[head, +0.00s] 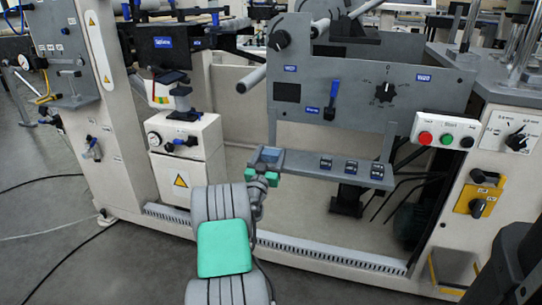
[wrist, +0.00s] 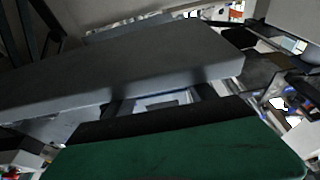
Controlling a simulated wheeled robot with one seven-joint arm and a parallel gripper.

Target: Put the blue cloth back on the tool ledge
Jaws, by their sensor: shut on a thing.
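The tool ledge (head: 310,164) is a grey shelf fixed below the grey control panel in the head view. The blue cloth (head: 270,155) is a small folded blue-grey piece at the ledge's left end, right by my fingertips. My gripper (head: 263,173), with green fingers, is at that end and shut on the cloth. I cannot tell whether the cloth touches the ledge. In the wrist view a green finger with a dark pad fills the bottom, a grey slab crosses above, and a bluish patch, perhaps the cloth, shows between them.
Several small dark blocks with blue labels (head: 350,167) sit on the ledge's middle and right. Above are the panel's black knob (head: 385,92) and a blue-handled lever (head: 331,98). A button box (head: 443,133) is at the right. A white cabinet (head: 186,158) stands left of my arm.

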